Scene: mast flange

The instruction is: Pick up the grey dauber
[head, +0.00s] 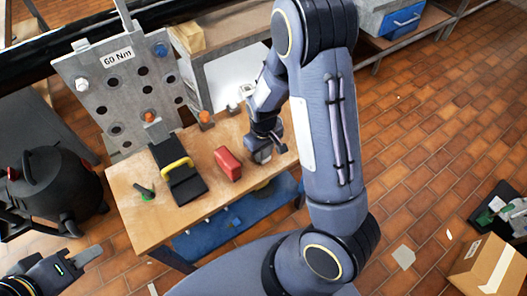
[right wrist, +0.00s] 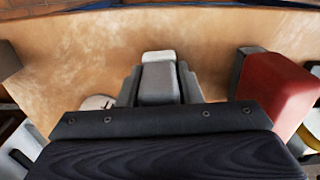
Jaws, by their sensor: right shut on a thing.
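The grey dauber (right wrist: 158,84), a grey block with a pale end, sits between the fingers of my right gripper (right wrist: 160,90) in the right wrist view. The fingers are shut on it from both sides. In the head view my right gripper (head: 263,147) is low over the right part of the wooden table (head: 224,199), and the dauber (head: 262,157) shows just under it. I cannot tell whether it touches the table. My left gripper (head: 86,262) is at the lower left, away from the table; its finger gap is unclear.
A red block (head: 228,164) stands left of the right gripper. Further left are a black case (head: 187,187) with a yellow handle (head: 177,164) and a small green item (head: 145,192). An upright metal plate (head: 118,85) marked 60 Nm stands behind. The table's front strip is clear.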

